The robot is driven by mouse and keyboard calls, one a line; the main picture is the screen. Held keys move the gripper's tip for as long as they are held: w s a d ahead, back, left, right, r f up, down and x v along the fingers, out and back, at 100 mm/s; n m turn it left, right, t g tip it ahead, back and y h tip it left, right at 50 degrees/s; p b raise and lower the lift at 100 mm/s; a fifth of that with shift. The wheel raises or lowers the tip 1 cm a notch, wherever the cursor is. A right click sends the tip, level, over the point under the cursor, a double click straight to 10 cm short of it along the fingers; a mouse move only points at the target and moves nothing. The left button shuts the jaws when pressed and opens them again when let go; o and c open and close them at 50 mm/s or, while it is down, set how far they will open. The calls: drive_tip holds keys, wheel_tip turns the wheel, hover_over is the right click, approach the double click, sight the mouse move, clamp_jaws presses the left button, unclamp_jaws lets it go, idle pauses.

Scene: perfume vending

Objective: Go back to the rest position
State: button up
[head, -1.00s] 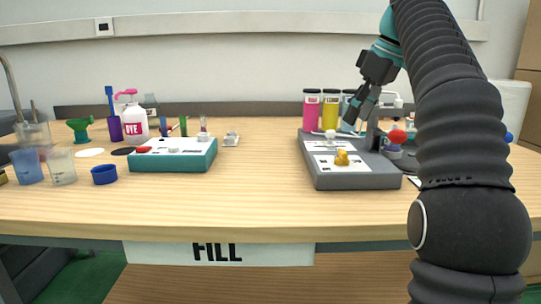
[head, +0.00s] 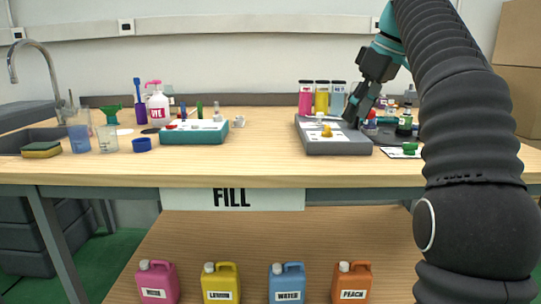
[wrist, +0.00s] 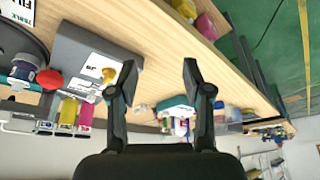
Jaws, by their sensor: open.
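My gripper (head: 358,110) hangs at the right in the head view, over the back of the grey machine (head: 338,149) with a yellow knob. In the wrist view my gripper (wrist: 158,72) is open, its two dark fingers wide apart with nothing between them. The wrist view is tilted over, with the table's edge running diagonally. My arm covers the right side of the head view.
The wooden table (head: 262,170) holds pink, yellow and blue tubes (head: 321,98), a teal-based box (head: 193,135), cups, a dye bottle (head: 158,106) and a sink at left. Several labelled jugs (head: 220,284) stand below. The table's middle front is clear.

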drive_tip(key=s+a+f+m+t+h, duration=0.2)
drive_tip(key=s+f+m, duration=0.6)
drive_tip(key=s+f, duration=2)
wheel_tip(320, 180, down, 4)
drive_tip(key=shift+a+r+m+h, duration=0.1)
drive_tip(key=shift+a+m+h, duration=0.15)
drive_tip(key=shift+m+h, duration=0.2)
